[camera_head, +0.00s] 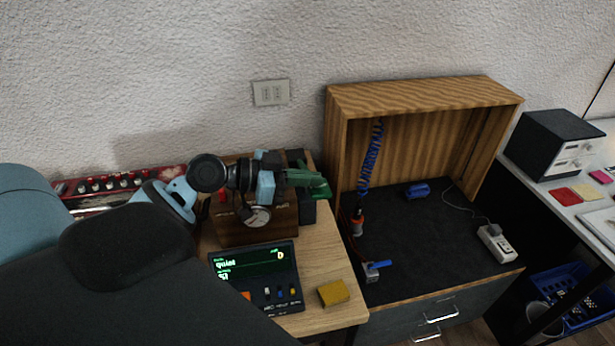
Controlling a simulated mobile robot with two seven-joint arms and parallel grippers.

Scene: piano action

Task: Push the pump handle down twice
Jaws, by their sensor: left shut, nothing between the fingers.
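A wooden box with a round gauge (258,219) stands on the small wooden table at the left. A dark upright part (308,211) stands at the box's right side. My left gripper (316,184) reaches across above the box from the left, with green ends over the dark part. It is shut and holds nothing. The gripper and wrist cover the top of the box, and I cannot make out the pump handle clearly. I cannot tell whether the gripper touches anything. My right gripper is out of view.
A dark device with a lit green display (254,275) and a yellow block (333,293) are on the table's front part. An open wooden cabinet (430,95) with a coiled blue hose (371,158) stands to the right. A red panel with knobs (118,183) lies behind my arm.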

